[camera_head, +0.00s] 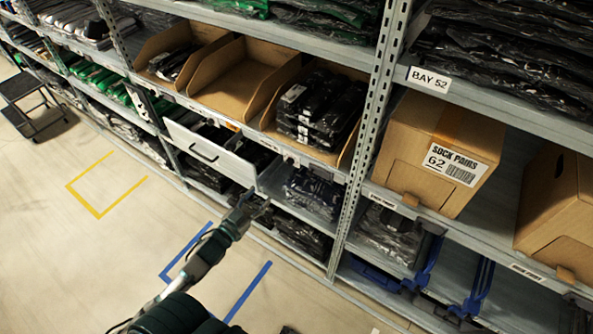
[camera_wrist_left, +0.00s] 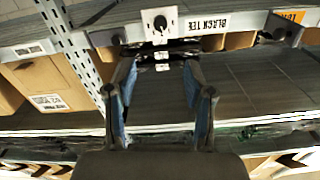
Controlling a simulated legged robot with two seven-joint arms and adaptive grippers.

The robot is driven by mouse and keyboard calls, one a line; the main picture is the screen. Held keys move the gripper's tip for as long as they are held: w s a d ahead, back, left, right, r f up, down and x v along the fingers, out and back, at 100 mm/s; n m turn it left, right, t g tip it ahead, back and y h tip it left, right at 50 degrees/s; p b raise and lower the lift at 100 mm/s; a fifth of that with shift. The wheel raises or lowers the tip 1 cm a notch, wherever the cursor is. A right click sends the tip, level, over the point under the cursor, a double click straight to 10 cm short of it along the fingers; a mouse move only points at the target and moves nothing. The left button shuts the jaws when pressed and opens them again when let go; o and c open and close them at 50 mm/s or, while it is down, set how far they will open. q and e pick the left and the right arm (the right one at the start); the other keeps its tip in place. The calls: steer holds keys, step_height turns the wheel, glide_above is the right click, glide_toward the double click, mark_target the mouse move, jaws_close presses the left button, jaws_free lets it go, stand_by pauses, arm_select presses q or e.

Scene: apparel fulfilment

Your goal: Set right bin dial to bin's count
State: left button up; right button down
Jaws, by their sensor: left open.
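The right open-front cardboard bin (camera_head: 268,117) on the shelf holds several black bagged packs (camera_head: 318,108) in stacks. The middle bin (camera_head: 236,77) is empty, and the left bin (camera_head: 152,48) holds a few dark packs. In the left wrist view, which is upside down, a white plate with a black round dial (camera_wrist_left: 160,22) sits on the shelf edge beside a "BLACK TEE" label (camera_wrist_left: 208,23). The dial's setting is too small to read. My left gripper (camera_head: 257,203) is open and empty, below the bin shelf. In the wrist view its fingers (camera_wrist_left: 160,68) are apart, short of the dial.
A shelf upright (camera_head: 361,145) and a "SOCK PAIRS 62" carton (camera_head: 428,145) are to the right. The floor in the aisle is mostly clear.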

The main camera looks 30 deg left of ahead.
arm_select(q)
glide_toward(288, 164)
steer(key=w, duration=0.5)
steer(key=w+d, duration=0.1)
steer(key=w, duration=0.1)
steer(key=shift+w+d+b, duration=0.15)
steer(key=shift+w+b, duration=0.15)
steer(key=shift+w, duration=0.4)
steer(key=shift+w+a+f, duration=0.1)
steer(key=shift+w+a, duration=0.15)
steer(key=shift+a, duration=0.2)
steer(key=shift+a+f, duration=0.1)
steer(key=shift+a, duration=0.25)
steer(key=shift+d, duration=0.25)
steer(key=c, duration=0.6)
steer(key=shift+d, duration=0.2)
jaws_close()
steer(key=shift+d+r, duration=0.15)
steer(key=shift+r, duration=0.05)
steer(key=shift+a, duration=0.2)
arm_select(e)
steer(key=shift+w+r, duration=0.55)
